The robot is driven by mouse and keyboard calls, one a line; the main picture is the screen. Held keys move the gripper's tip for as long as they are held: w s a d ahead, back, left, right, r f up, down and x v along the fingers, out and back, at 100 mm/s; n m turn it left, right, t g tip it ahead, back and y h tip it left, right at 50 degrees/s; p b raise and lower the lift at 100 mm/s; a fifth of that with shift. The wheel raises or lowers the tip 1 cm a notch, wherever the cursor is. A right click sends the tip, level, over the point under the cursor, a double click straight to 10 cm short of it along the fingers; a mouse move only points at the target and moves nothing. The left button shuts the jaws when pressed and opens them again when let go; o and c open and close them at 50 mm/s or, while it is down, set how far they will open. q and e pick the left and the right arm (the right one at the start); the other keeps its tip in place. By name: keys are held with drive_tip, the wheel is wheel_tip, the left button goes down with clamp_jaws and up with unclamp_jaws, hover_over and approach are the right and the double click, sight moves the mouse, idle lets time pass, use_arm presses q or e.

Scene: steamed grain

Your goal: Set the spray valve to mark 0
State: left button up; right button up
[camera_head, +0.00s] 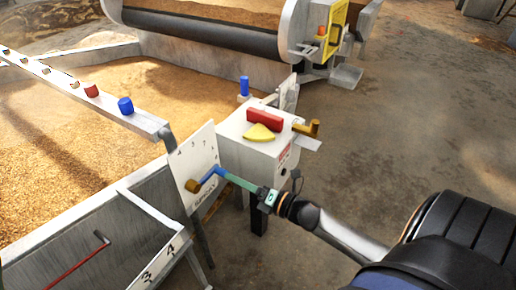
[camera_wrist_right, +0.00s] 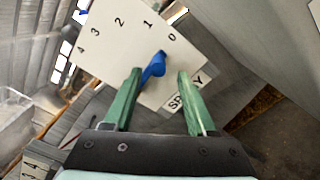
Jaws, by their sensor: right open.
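The spray valve has a blue handle (camera_head: 213,174) on a white panel (camera_head: 199,150) at the centre of the head view. In the right wrist view, the panel (camera_wrist_right: 120,58) shows marks 0 to 4 and a partly covered SPRAY label. There the blue handle (camera_wrist_right: 153,67) has its upper end close below marks 0 and 1; I cannot tell its exact setting. My right gripper (camera_wrist_right: 160,74) is open, its green fingers on either side of the handle, nearer the left one. In the head view, the right gripper (camera_head: 230,179) reaches the handle from the right. My left gripper is out of view.
A grey box (camera_head: 262,153) with a red bar (camera_head: 265,118) and yellow piece (camera_head: 259,132) stands just behind the gripper. A rail (camera_head: 70,84) with coloured knobs crosses the grain bed (camera_head: 60,150).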

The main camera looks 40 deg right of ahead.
drive_tip(key=v, duration=0.7)
drive_tip(key=shift+p, duration=0.4)
